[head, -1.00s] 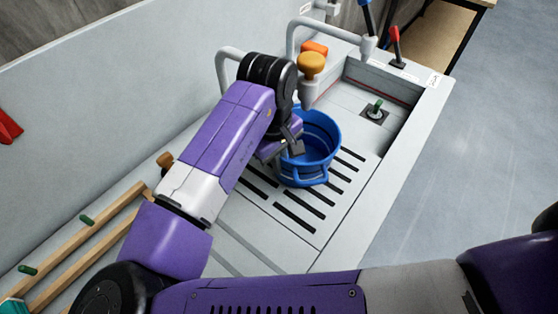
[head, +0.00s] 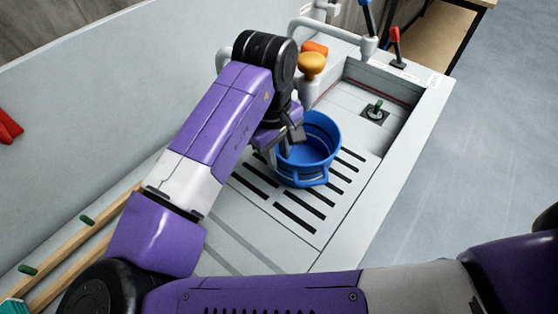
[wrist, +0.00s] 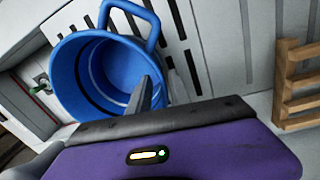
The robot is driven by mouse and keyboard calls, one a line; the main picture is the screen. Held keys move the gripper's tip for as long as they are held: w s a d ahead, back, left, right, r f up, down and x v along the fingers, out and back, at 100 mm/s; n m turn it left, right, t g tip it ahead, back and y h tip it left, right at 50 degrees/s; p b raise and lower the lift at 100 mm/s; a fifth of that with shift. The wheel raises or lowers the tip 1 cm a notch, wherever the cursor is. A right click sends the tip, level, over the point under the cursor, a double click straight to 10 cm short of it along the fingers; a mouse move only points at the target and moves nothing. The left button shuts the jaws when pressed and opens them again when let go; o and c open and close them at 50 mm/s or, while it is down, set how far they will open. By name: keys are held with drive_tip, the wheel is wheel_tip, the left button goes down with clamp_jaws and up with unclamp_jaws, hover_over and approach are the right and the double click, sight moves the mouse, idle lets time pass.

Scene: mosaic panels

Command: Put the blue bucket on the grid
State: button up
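The blue bucket (head: 312,160) stands upright on the slotted grid (head: 318,232), over its upper part, with its open top facing up. My gripper (head: 283,143) is at the bucket's left rim, with its fingers apart. In the wrist view the bucket (wrist: 83,75) shows its open mouth and a loop handle. There a dark finger of my gripper (wrist: 160,90) overlaps the mouth and a paler finger shows outside the wall. I cannot tell whether either finger touches the bucket. My wrist hides part of the bucket's left side in the head view.
A grey pipe (head: 325,22) and an orange-yellow knob (head: 312,65) stand close behind the bucket. A recessed basin with a green peg (head: 376,110) lies to the right. A red-handled lever (head: 396,45) is at the back. Wooden rails (head: 70,245) lie at the left.

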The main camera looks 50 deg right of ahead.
wheel_tip(320, 180, up, 8)
drive_tip(key=shift+a+r, duration=0.2)
drive_tip(key=shift+a, duration=0.2)
idle(0.5)
